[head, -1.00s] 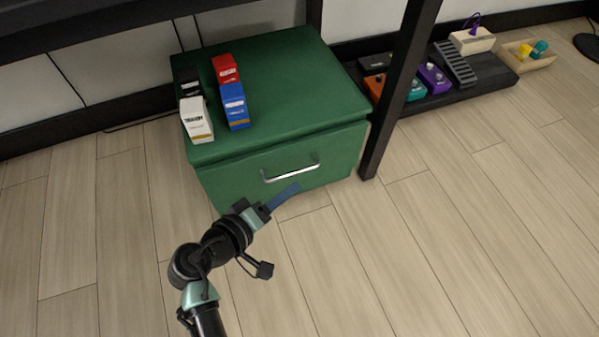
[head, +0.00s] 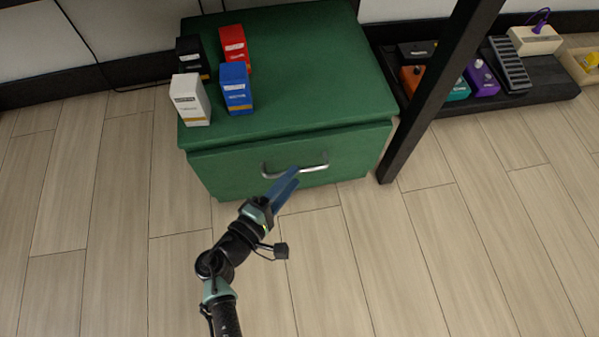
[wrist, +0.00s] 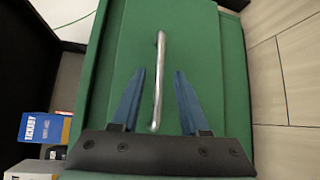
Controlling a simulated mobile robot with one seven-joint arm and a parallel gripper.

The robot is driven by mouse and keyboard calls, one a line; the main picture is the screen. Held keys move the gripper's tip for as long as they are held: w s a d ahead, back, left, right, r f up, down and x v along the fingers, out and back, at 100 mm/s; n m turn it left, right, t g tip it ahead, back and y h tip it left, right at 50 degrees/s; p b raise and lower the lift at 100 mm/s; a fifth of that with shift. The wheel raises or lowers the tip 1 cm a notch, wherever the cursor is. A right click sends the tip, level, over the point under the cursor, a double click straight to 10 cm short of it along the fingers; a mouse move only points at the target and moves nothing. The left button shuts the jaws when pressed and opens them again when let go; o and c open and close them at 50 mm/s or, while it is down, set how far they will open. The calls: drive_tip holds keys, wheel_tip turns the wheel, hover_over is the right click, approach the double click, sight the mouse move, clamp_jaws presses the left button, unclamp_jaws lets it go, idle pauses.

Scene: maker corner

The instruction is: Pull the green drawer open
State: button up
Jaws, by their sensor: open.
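The green drawer (head: 230,172) is the front of a low green cabinet and looks shut in the head view. Its silver bar handle (head: 318,168) runs across the front. In the wrist view the handle (wrist: 160,75) runs lengthwise between the two blue fingers of my gripper (wrist: 158,88), with a gap on each side. The fingers are open and do not visibly touch the handle. The drawer face (wrist: 205,55) fills the background there.
White (head: 190,100), black (head: 192,56), red (head: 234,45) and blue (head: 236,88) boxes stand on the cabinet top (head: 310,70). A black post (head: 432,100) stands close to the cabinet's right. Pedals sit on a dark board (head: 545,90). The floor in front is clear.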

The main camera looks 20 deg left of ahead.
drive_tip(key=shift+b+x, duration=0.55)
drive_tip(key=shift+x, duration=1.35)
clamp_jaws()
